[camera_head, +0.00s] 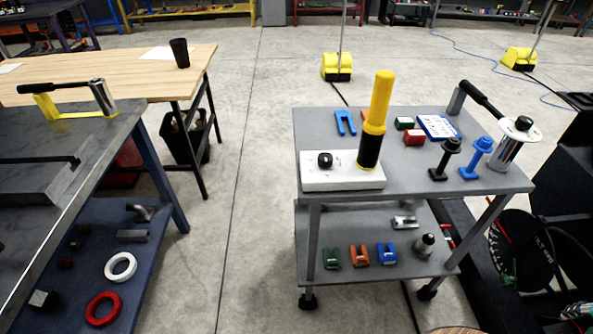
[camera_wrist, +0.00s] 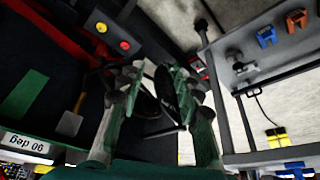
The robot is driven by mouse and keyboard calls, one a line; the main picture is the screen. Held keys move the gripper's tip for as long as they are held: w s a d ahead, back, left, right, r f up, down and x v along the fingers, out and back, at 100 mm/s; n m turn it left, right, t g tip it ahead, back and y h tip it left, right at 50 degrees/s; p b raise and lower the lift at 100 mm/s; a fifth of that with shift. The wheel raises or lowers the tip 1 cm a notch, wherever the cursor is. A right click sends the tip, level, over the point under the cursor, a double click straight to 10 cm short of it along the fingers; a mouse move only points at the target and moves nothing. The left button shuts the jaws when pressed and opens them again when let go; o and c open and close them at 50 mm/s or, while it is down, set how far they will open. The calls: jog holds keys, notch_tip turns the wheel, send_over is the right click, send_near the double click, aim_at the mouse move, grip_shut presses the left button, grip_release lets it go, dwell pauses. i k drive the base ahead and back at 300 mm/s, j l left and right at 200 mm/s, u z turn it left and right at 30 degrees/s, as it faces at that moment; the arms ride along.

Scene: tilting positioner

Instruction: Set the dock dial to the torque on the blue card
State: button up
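The dock is a white box (camera_head: 343,178) on the top shelf of the grey cart. Its dial, a small black knob (camera_head: 325,160), sits at the left of the box; its setting is too small to read. A yellow and black tool (camera_head: 376,115) stands upright at the box's right. A blue-edged white card (camera_head: 438,127) lies further back on the shelf, its writing unreadable here.
The grey cart (camera_head: 500,183) also carries black and blue stands, a metal cylinder with a black handle, and coloured blocks. A dark workbench (camera_head: 75,135) and a wooden table (camera_head: 130,62) stand at left. Floor between bench and cart is clear. Dark machinery (camera_head: 560,155) stands at right.

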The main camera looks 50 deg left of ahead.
aim_at(325, 159)
jog(key=u, duration=1.9)
jog(key=k+j, duration=0.1)
jog(key=j, duration=0.3)
jog(key=z, duration=0.05)
